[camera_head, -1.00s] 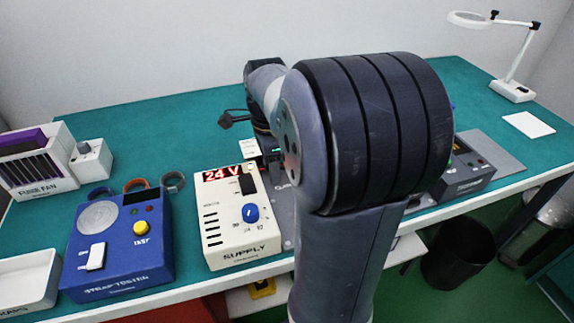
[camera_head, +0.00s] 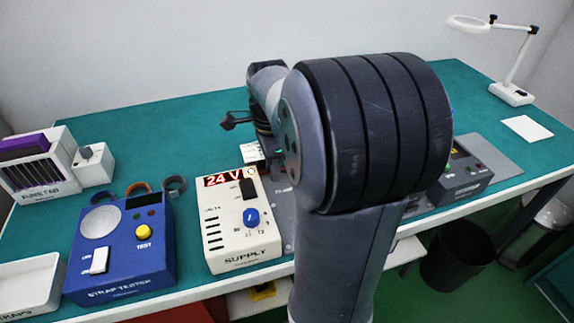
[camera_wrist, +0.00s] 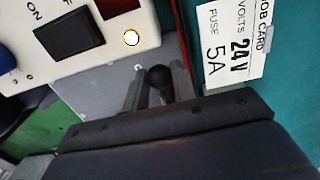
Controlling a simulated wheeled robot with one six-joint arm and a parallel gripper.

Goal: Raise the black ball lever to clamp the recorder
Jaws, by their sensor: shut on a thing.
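In the wrist view, the black ball (camera_wrist: 160,77) of the lever sits between the two fingers of my gripper (camera_wrist: 162,84). The gripper is shut on it. The rest of the lever is hidden by the fingers and the dark gripper body below. A grey plate (camera_wrist: 98,88) lies beneath and to the left. In the head view my arm covers the gripper, the lever and most of the fixture. I cannot make out the recorder for certain in either view.
The cream supply (camera_head: 238,225) reads 24 V and stands close left of my arm; its lit lamp (camera_wrist: 131,38) shows in the wrist view. A blue strap tester (camera_head: 120,250) and a dark box (camera_head: 464,172) flank the arm.

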